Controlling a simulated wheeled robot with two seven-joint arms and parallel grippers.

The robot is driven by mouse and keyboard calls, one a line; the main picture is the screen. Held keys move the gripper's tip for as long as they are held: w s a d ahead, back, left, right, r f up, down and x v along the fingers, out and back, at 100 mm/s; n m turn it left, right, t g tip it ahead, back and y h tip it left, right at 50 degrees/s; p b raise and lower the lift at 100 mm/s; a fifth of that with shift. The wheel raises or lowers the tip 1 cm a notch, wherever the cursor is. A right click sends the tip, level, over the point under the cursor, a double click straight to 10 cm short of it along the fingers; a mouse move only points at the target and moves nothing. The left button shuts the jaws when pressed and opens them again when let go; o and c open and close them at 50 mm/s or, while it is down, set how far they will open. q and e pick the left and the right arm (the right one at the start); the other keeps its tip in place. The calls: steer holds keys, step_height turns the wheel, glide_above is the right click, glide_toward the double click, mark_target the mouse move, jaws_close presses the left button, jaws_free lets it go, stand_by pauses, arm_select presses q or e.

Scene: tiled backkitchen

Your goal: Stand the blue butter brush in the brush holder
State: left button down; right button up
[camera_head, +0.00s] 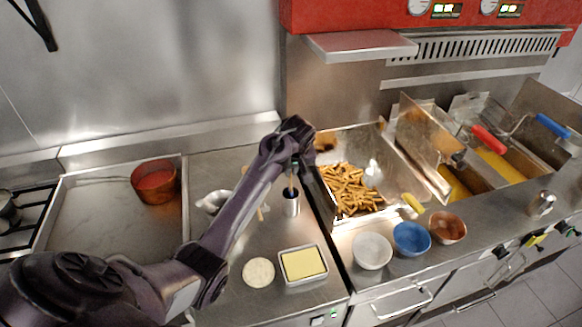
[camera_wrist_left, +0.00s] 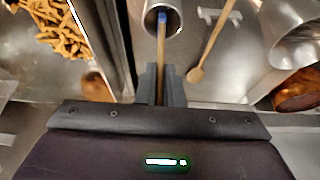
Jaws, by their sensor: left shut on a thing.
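My left gripper (camera_head: 294,152) is above the brush holder, a steel cylinder with a dark mouth (camera_head: 291,207). It is shut on the butter brush (camera_wrist_left: 161,52), a thin stick with a blue end. In the left wrist view the stick runs from between the fingertips (camera_wrist_left: 161,78) to the holder's mouth (camera_wrist_left: 151,29), the blue end over or inside the opening. How deep it is I cannot tell. In the head view the stick (camera_head: 291,182) looks about upright over the holder. My right gripper is not in view.
A metal jug (camera_head: 213,202) and a wooden spoon (camera_wrist_left: 213,42) are beside the holder. A butter tray (camera_head: 303,265) and a pale round item (camera_head: 258,272) are in front. The fries bin (camera_head: 347,190) is close on the right. A copper pan (camera_head: 154,181) is at left.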

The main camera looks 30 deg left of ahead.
arm_select(q)
steer(key=c, duration=1.5)
jaws_free()
steer(key=shift+s+d+r+b, duration=0.1)
steer(key=shift+d+r+b, duration=0.05)
steer(key=shift+r+b, duration=0.2)
steer(key=b+v, duration=0.2)
steer(key=v, duration=0.5)
steer(key=shift+f, duration=0.1)
